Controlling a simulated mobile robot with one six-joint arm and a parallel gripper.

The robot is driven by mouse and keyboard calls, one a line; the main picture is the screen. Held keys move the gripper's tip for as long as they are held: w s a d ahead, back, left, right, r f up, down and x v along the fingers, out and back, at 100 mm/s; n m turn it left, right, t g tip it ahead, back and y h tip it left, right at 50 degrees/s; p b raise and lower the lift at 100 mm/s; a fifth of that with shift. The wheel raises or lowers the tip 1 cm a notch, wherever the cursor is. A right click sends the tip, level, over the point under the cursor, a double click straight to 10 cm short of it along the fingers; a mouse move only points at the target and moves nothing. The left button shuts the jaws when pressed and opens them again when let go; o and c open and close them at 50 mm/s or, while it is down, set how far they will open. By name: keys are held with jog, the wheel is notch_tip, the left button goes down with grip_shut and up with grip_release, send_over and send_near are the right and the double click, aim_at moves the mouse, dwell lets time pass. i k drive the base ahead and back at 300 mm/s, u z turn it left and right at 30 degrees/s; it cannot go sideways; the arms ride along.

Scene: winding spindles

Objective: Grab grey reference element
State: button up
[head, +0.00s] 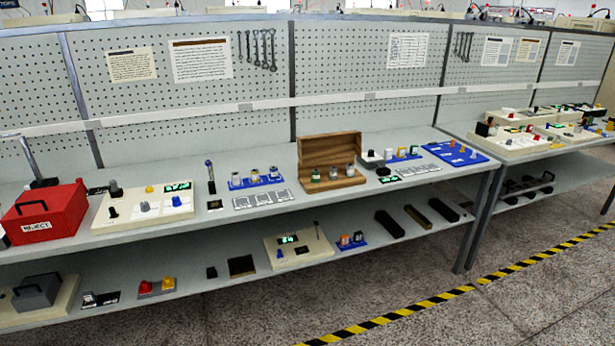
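An open wooden box (330,144) stands on the upper shelf of the bench, right of centre. Several small cylindrical elements sit in its front; one at the left has a green band (315,175), and one at the right looks grey or pale (350,170). They are too small to tell which is the grey reference element. A blue tray (246,184) left of the box holds several silvery cylinders with coloured tops. Another blue tray (400,158) right of the box holds similar pieces. My gripper is not in view.
A red REJECT box (44,214) and a cream control panel (143,211) stand at the left. Flat pale frames (263,198) lie before the left blue tray. A lower shelf (205,296) holds more parts. The floor (450,325) in front is clear, with a yellow-black stripe.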

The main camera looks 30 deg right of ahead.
aim_at(332, 170)
jog(key=u, duration=0.2)
jog(key=i, duration=1)
jog(key=u, duration=0.1)
jog(key=k, duration=0.95)
jog(key=z, duration=0.15)
jog(key=i, duration=0.35)
jog(key=u, duration=0.05)
